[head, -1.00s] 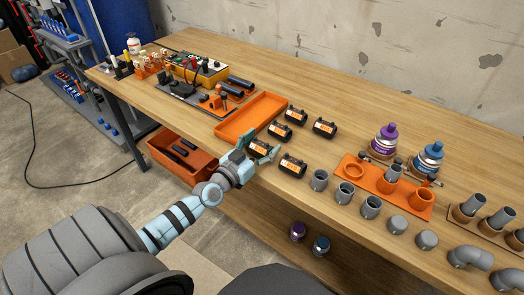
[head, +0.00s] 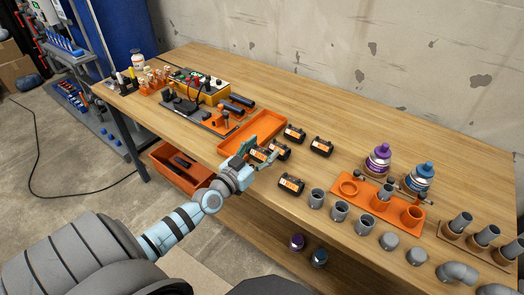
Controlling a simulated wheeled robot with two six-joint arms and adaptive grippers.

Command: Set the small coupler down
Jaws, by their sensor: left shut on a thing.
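My left gripper (head: 260,153) is shut on a small coupler (head: 257,156), a black piece with an orange label. The fingers partly cover it, and I cannot tell whether it touches the table. It is beside the near right part of the orange tray (head: 228,148). Other black couplers with orange labels lie on the table: one (head: 280,150) just right of the gripper, one (head: 295,134) behind it, one (head: 321,146) farther right and one (head: 291,184) nearer the front edge. My right gripper is not in view.
Grey pipe fittings (head: 340,211) line the front edge at right. An orange holder (head: 364,203) stands behind them, with a purple-capped bottle (head: 378,160) and a blue-capped bottle (head: 420,178) at its back. A black-and-orange fixture (head: 213,118) is at left. The table's back middle is clear.

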